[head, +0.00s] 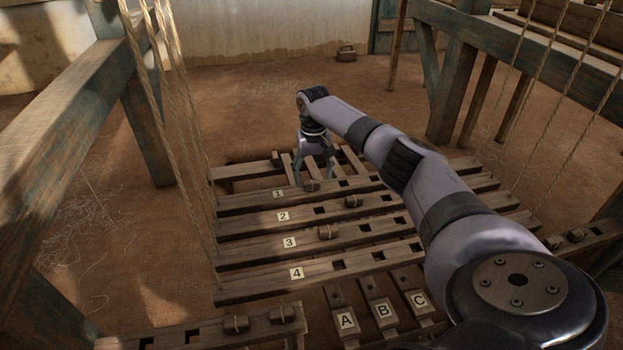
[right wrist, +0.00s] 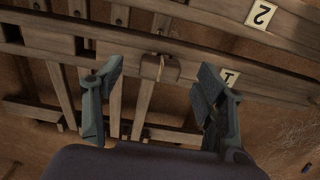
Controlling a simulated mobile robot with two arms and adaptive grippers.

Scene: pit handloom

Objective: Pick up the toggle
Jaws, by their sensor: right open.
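Several small wooden toggles with cord sit on the loom's slotted bars. One toggle (head: 311,186) is on the bar labelled 1; in the right wrist view this toggle (right wrist: 160,68) shows between my fingers. Other toggles sit on bar 2 (head: 353,201) and bar 3 (head: 328,232). My right gripper (head: 314,178) is open at bar 1, pointing down; its spread fingers also show in the right wrist view (right wrist: 160,75). No grip on the toggle shows, and I cannot tell the height of the fingertips. My left gripper is out of view.
The bar labelled 4 (head: 318,283) and treadles marked A, B and C (head: 382,310) lie nearer. Two more toggles (head: 237,324) (head: 282,314) rest on the front left beam. Hanging ropes (head: 163,110) and timber posts (head: 146,125) flank the bars. Bare earth floor lies behind.

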